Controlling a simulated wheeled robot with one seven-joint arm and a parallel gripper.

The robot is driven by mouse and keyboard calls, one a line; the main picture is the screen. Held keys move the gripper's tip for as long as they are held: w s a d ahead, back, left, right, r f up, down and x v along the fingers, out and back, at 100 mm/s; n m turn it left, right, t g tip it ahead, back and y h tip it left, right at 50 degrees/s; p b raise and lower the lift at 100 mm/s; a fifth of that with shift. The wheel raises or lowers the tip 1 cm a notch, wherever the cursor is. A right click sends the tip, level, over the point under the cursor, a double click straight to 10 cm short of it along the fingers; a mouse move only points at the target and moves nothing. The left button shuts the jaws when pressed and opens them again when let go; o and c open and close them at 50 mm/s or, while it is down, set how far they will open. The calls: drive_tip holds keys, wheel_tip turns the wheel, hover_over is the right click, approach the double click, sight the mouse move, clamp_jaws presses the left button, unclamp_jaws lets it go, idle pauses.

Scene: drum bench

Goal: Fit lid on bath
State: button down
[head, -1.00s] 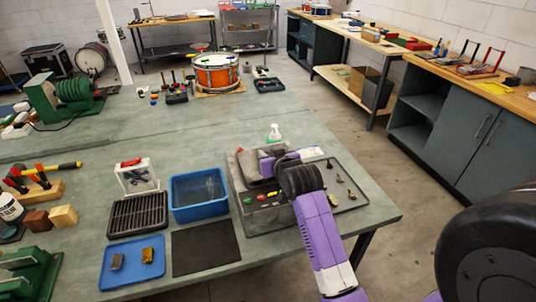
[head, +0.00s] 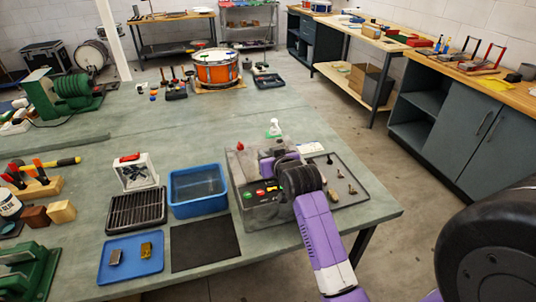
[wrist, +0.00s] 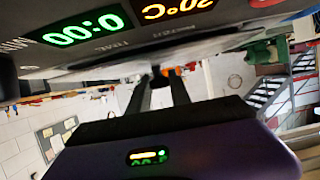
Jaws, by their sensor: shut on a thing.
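The bath (head: 250,212) is a grey box right of the blue tub on the bench in the head view. Its front panel, with lit time and temperature readouts (wrist: 85,30), fills the top of the wrist view, upside down. My gripper (wrist: 160,80) is low over the bath's top. Its fingers are closed on a small dark knob, which I take as part of the lid. My purple wrist (head: 285,170) and forearm hide most of the lid and the bath's right part. I cannot tell whether the lid sits flush on the rim.
A blue tub (head: 170,207), a black rack (head: 112,217) and a blue tray (head: 108,274) stand left of the bath. A dark tray (head: 362,190) with small parts lies right, a spray bottle (head: 274,128) behind. The dark mat (head: 205,257) is bare.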

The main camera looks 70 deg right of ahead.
drive_tip(key=shift+f, duration=0.25)
drive_tip(key=c, duration=1.1)
unclamp_jaws()
drive_tip(key=b+v, duration=0.1)
drive_tip(key=v, duration=0.6)
drive_tip(key=shift+a, duration=0.1)
drive_tip(key=shift+s+a+r, duration=0.15)
drive_tip(key=shift+s+a, duration=0.05)
drive_tip(key=shift+s, duration=0.05)
